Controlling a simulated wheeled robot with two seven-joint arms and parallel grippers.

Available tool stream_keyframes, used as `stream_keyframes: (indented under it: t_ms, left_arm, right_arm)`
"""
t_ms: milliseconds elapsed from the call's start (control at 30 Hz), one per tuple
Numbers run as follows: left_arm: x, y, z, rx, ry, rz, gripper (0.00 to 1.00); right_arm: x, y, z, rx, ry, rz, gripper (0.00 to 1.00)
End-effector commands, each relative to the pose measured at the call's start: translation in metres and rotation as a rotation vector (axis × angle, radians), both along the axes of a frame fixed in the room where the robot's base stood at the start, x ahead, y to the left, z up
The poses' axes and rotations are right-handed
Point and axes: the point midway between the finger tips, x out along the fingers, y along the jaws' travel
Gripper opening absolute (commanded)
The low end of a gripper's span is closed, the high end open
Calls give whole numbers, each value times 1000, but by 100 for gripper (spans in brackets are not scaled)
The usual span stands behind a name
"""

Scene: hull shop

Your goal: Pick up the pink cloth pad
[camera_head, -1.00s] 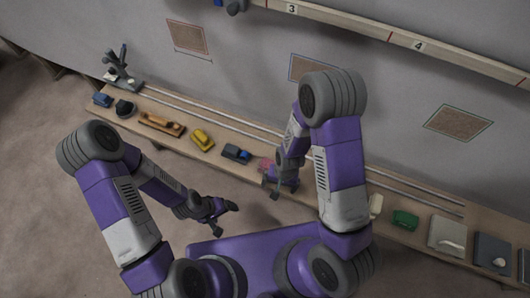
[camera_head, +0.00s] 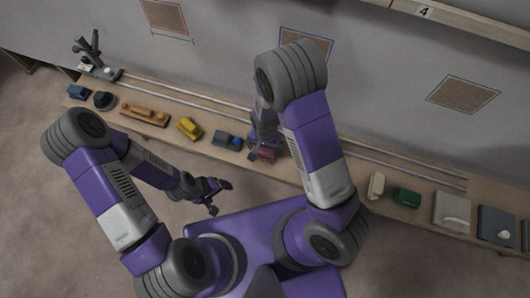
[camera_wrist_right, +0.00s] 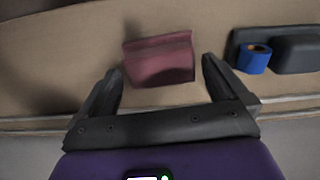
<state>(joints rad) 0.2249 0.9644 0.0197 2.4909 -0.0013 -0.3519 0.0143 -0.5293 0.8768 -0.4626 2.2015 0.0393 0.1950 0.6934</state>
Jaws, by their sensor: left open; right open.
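The pink cloth pad (camera_head: 268,155) lies on the long wooden bench, partly covered by my right gripper in the head view. In the right wrist view the pad (camera_wrist_right: 158,60) is a dull pink-red folded piece, lying between the lines of the two fingers. My right gripper (camera_wrist_right: 161,68) is open and empty above the bench. The pad shows between its fingertips, and contact cannot be told. In the head view the right gripper (camera_head: 264,148) is over the pad. My left gripper (camera_head: 220,197) is open and empty, in front of the bench.
A dark block with a blue roll (camera_wrist_right: 254,60) lies close beside the pad; it also shows in the head view (camera_head: 227,139). A yellow item (camera_head: 190,128) and a cream item (camera_head: 376,185) lie farther along the bench. Metal rails (camera_head: 400,172) run along its wall side.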

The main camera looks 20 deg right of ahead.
Motion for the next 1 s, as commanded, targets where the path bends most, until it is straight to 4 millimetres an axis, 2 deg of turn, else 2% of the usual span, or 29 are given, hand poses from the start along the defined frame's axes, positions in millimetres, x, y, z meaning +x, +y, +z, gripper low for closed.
stream_keyframes:
  t_ms: [33,233,533,800,867,1000]
  left_arm:
    - [0,0,-3,0,0,0,86]
    - [0,0,-1,0,0,0,86]
    - [0,0,-1,0,0,0,86]
    - [0,0,0,0,0,0,86]
    - [0,0,3,0,0,0,86]
    - [0,0,16,0,0,0,86]
  right_arm:
    - [0,0,-5,0,0,0,100]
    - [0,0,-4,1,-2,1,100]
    - [0,0,-4,1,-2,1,56]
    - [0,0,0,1,-2,1,54]
    - [1,1,6,2,-3,1,54]
    - [1,1,33,3,-5,2,54]
